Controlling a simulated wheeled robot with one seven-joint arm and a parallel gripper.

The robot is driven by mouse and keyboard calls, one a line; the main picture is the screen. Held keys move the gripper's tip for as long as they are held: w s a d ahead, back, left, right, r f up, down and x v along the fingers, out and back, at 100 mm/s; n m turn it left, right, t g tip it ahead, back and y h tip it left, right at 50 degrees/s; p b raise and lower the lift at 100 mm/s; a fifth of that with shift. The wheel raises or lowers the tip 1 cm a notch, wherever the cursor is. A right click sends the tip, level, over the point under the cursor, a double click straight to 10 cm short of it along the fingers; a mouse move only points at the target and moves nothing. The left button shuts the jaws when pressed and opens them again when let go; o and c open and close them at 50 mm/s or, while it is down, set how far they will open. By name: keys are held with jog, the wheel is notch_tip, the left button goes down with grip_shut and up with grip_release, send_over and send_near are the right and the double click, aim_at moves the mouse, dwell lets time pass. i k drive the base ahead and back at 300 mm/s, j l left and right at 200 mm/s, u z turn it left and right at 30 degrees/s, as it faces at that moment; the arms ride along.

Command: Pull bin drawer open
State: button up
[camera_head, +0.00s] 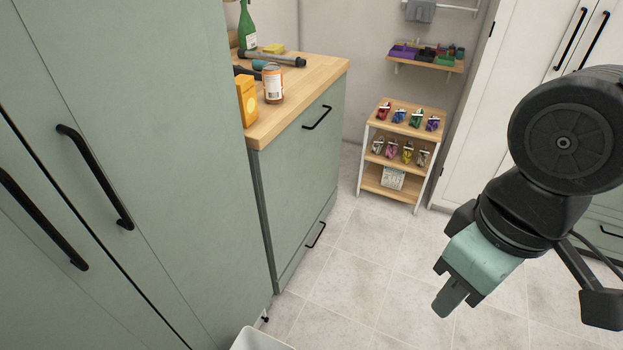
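A green base cabinet under a wooden counter has a tall upper front (300,180) with a black bar handle (317,117) near its top. A low front below it has a second black handle (316,235). Both fronts look closed. I cannot tell which of them is the bin drawer. My gripper (450,297) hangs over the tiled floor at the right, pointing down and left, well apart from both handles. It is seen from the side, so the gap between its fingers is hidden. Nothing visible is held in it.
A tall green cabinet (130,100) with black handles fills the left. The counter (318,75) holds bottles, a can and a yellow box. A white container (262,340) shows at the bottom edge. A small shelf unit (398,152) stands at the back. The tiled floor between is clear.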

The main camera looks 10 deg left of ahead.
aim_at(298, 170)
jog(key=i+l, duration=0.15)
jog(key=i, duration=0.35)
jog(key=i+l, duration=0.1)
jog(key=i, duration=0.45)
jog(key=i+l, duration=0.15)
jog(key=i, duration=0.35)
jog(key=i+l+u, duration=0.1)
jog(key=i, duration=0.45)
